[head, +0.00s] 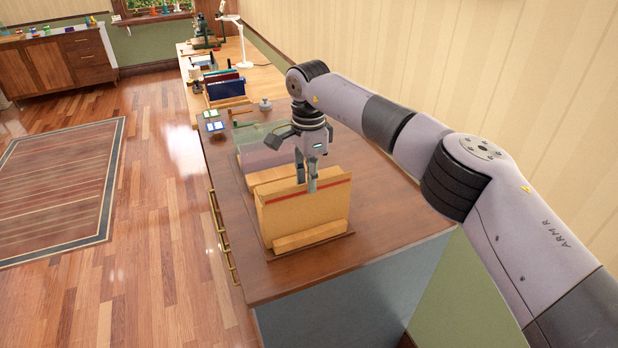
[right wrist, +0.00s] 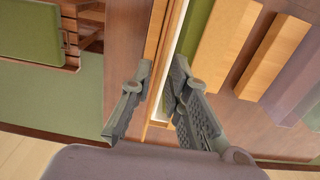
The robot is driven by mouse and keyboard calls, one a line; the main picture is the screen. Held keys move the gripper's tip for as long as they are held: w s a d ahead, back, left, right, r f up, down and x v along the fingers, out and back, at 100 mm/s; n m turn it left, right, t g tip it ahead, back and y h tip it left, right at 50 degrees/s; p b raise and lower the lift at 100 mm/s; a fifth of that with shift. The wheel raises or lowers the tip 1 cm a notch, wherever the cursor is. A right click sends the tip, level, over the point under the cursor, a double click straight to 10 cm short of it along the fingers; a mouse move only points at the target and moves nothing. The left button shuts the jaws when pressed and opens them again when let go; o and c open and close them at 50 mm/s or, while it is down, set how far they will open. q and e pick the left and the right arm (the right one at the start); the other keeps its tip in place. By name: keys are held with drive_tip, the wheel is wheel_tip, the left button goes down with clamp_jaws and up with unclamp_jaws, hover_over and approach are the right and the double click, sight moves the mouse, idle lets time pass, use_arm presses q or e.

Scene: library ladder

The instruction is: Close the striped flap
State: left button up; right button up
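A tan, upright panel with a red stripe near its top edge (head: 303,212) stands in a wooden holder (head: 312,236) near the front of the brown desk; I take it as the striped flap. My right gripper (head: 306,181) points down at the panel's top edge. In the right wrist view my gripper (right wrist: 162,68) has its fingers apart, one on each side of the panel's thin edge (right wrist: 170,40). A gap shows beside the left finger; whether the right finger touches the panel is unclear. My left gripper is not in view.
A translucent box (head: 262,150) stands right behind the holder. Further back are a blue folder in a rack (head: 226,88), small cards and a lamp (head: 238,40). The wall is close on the right. The desk's front left edge is bare.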

drive_tip(key=shift+o, duration=0.4)
drive_tip(key=shift+r, duration=0.2)
wheel_tip(320, 180, up, 12)
drive_tip(key=shift+f, duration=0.15)
